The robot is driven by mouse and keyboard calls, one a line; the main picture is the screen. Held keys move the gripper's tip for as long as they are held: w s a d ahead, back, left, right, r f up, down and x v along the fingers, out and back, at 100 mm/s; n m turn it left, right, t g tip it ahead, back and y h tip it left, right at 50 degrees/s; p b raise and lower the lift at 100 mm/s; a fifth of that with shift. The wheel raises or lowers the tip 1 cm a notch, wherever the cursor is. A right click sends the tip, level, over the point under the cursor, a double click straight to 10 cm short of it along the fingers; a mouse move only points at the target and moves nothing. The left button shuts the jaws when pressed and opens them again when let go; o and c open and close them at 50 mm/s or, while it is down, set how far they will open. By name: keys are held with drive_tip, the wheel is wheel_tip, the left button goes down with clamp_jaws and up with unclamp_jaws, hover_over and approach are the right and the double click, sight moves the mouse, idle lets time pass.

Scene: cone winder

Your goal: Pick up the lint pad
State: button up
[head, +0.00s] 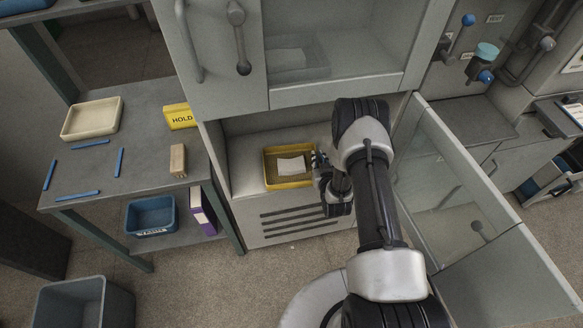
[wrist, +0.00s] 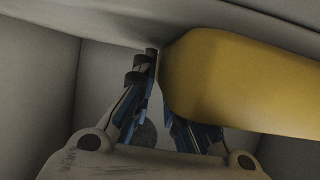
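The lint pad (head: 291,165) is a flat white piece lying in a yellow tray (head: 287,184), inside the open lower compartment of the machine in the head view. My gripper (head: 319,168) is at the tray's right end, beside the pad and not on it. In the wrist view the rounded yellow tray wall (wrist: 240,85) fills the right side and hides the tip of one finger. The fingers (wrist: 165,100) stand apart, with the tray's corner at or between them; I cannot tell whether they touch it. The pad is not visible in the wrist view.
The compartment's walls and top edge lie close around my gripper. An open glass door (head: 450,180) hangs to the right of my arm. At left, a bench (head: 140,150) holds a cream tray (head: 92,119), a yellow HOLD block (head: 180,116) and several blue sticks.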

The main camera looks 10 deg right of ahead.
clamp_jaws()
drive_tip(key=shift+r, duration=0.1)
wheel_tip(320, 180, up, 20)
drive_tip(key=p, duration=0.6)
